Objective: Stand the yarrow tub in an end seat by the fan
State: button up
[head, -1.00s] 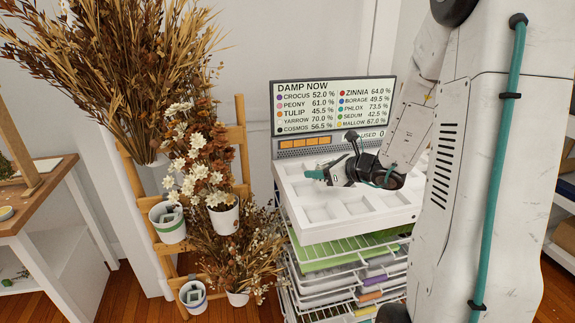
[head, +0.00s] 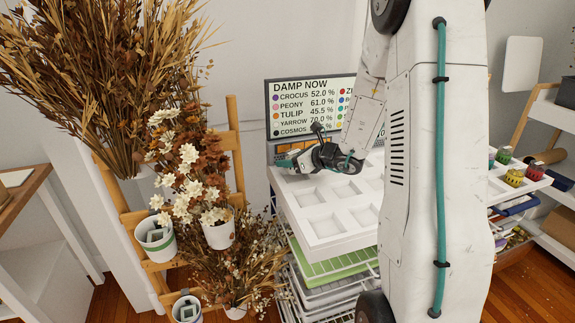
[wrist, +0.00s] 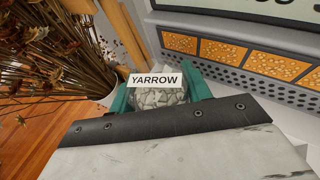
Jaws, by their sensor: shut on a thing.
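The yarrow tub (wrist: 158,98) is a clear container of pale, chunky filling with a white YARROW label, seen in the wrist view. The teal fingers of my gripper (wrist: 157,92) are shut on its two sides. In the head view my gripper (head: 286,160) is at the back left corner of the white seat tray (head: 345,241); the tub is not clearly visible there. The tray has square seats, and those I can see are empty. A grey perforated strip with orange panels (wrist: 245,53) runs behind the tub; I cannot tell whether this is the fan.
A display (head: 300,95) headed DAMP NOW stands behind the tray, partly hidden by my arm. Dried flowers in pots on a wooden ladder stand (head: 237,165) are close on the left. Racks sit under the tray. Small coloured tubs (head: 515,177) are on the right.

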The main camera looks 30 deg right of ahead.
jog(key=shift+s+f, duration=0.15)
jog(key=shift+f, duration=1)
jog(key=shift+f, duration=0.15)
jog(key=o, duration=1)
